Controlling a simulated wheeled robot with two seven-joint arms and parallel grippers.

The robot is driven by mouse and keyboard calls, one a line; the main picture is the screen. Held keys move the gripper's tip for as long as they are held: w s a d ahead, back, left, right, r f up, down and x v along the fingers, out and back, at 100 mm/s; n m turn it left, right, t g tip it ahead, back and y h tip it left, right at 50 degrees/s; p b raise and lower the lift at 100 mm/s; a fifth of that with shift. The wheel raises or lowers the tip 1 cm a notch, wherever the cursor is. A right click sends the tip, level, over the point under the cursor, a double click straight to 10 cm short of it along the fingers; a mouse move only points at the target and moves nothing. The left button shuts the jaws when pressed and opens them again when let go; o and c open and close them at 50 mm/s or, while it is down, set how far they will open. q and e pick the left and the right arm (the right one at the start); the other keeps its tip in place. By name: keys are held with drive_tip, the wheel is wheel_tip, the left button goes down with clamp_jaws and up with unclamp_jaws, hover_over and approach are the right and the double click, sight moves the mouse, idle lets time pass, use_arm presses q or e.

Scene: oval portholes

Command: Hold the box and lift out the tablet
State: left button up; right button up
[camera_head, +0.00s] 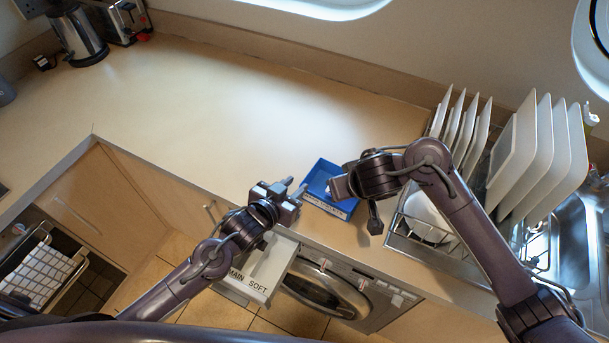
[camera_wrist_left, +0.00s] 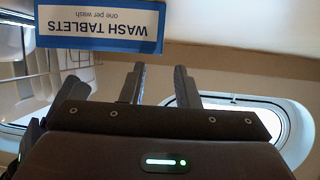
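The blue box (camera_head: 320,172) stands on the worktop close to its front edge. Its white label (camera_wrist_left: 100,25) reads "WASH TABLETS, one per wash" and shows upside down in the left wrist view. My left gripper (camera_head: 293,186) is just left of the box, its fingers apart and nothing between them. In the left wrist view the fingers (camera_wrist_left: 160,85) point toward the box, which lies beyond them. My right gripper (camera_head: 340,187) is over the box's right side and hides part of it. Its fingertips are not clear. I see no tablet; the inside is partly hidden.
An open washing machine drawer (camera_head: 258,272) marked "MAIN" and "SOFT" sticks out below the worktop edge. A kettle (camera_head: 78,38) is far left. The worktop (camera_head: 220,110) behind the box is clear.

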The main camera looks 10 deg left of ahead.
sight(310, 172)
use_arm(q)
drive_tip(key=x, duration=0.8)
drive_tip(key=shift+w+d+f, duration=0.15)
drive_tip(key=shift+w+f, duration=0.1)
drive_tip(key=shift+w, duration=0.05)
drive_tip(key=shift+c, duration=0.5)
clamp_jaws()
